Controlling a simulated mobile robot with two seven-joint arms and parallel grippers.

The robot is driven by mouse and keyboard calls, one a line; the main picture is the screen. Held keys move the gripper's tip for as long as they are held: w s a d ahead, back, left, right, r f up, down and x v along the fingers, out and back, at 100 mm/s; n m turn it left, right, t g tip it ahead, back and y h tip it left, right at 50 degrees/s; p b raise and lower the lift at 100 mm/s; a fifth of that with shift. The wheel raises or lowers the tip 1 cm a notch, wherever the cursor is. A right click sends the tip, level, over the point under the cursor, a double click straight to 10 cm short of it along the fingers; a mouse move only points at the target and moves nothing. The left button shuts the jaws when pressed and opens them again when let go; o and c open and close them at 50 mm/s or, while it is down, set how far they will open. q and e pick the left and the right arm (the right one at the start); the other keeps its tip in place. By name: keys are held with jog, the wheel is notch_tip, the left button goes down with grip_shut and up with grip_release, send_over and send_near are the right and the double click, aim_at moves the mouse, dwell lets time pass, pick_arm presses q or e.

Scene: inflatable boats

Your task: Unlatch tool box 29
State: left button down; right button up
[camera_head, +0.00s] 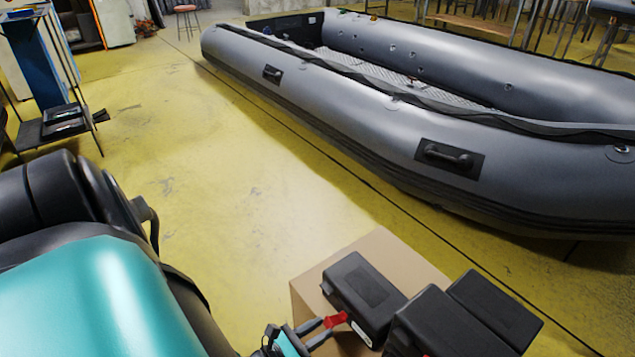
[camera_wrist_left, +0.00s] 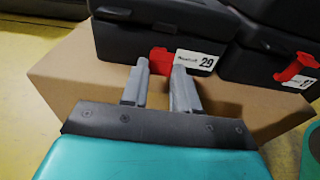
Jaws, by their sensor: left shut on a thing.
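Tool box 29 is a black case (camera_head: 365,285) on top of a cardboard box (camera_head: 303,295) at the bottom of the head view. In the left wrist view it (camera_wrist_left: 120,38) fills the top middle, with a white label reading 29. Its red latch (camera_wrist_left: 160,54) is on the front face, left of the label; it also shows in the head view (camera_head: 336,320). My left gripper (camera_wrist_left: 161,67) is shut on the red latch, a finger on each side. It also shows at the front of the case in the head view (camera_head: 318,329). My right gripper is out of view.
Another black tool box (camera_head: 450,325) with a red latch (camera_wrist_left: 296,67) stands close on the right, and a further black case (camera_head: 497,308) beside that. A large grey inflatable boat (camera_head: 400,110) lies behind. A shelf (camera_head: 60,125) stands at left. Yellow floor between is clear.

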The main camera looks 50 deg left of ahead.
pick_arm(q)
jog(key=shift+w, duration=0.1)
dwell(0.3)
jog(key=c, duration=0.8)
grip_release()
jog(key=shift+c, duration=0.2)
